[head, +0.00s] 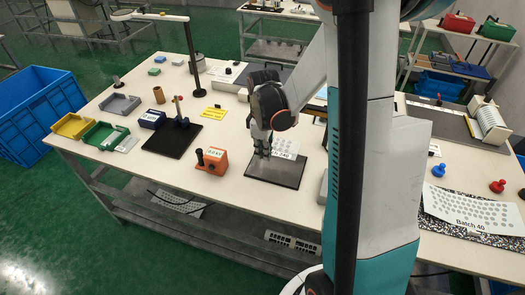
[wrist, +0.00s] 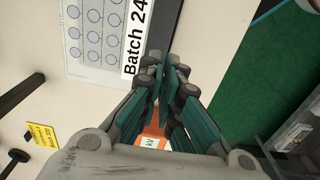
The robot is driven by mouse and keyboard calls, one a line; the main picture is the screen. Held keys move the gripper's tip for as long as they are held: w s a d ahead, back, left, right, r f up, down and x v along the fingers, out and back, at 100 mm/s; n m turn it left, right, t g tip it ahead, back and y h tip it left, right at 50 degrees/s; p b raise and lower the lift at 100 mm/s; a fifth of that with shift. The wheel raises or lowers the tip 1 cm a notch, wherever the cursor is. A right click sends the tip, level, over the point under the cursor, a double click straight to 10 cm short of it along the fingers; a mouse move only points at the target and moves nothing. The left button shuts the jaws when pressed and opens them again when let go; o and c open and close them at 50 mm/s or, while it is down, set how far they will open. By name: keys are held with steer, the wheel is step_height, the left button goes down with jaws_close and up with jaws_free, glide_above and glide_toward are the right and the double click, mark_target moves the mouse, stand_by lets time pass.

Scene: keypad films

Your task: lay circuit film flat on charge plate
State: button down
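The circuit film (head: 287,146) is a pale sheet with rows of round marks and a "Batch 240" label, partly hidden by my gripper in the head view. It also shows in the wrist view (wrist: 97,28), its label edge beside my fingertips. The dark flat charge plate (head: 275,174) lies on the table below, its front part bare. My gripper (head: 263,152) is over the plate, pointing down. In the wrist view its fingers (wrist: 165,62) are together at the film's label edge and appear to pinch it. Whether the film touches the plate is unclear.
An orange device (head: 212,161) stands left of the plate, with a black base (head: 172,139) beyond it. At right, a "Batch 40" sheet (head: 460,208) lies on a speckled board near red and blue knobs. Bare table lies in front of the plate.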

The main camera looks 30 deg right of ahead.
mark_target(263, 175)
steer(key=shift+f+b, duration=3.55)
steer(key=shift+f, duration=0.6)
steer(key=shift+f+b, duration=0.35)
steer(key=c, duration=1.7)
jaws_free()
step_height(263, 175, up, 12)
steer(key=shift+a, duration=0.1)
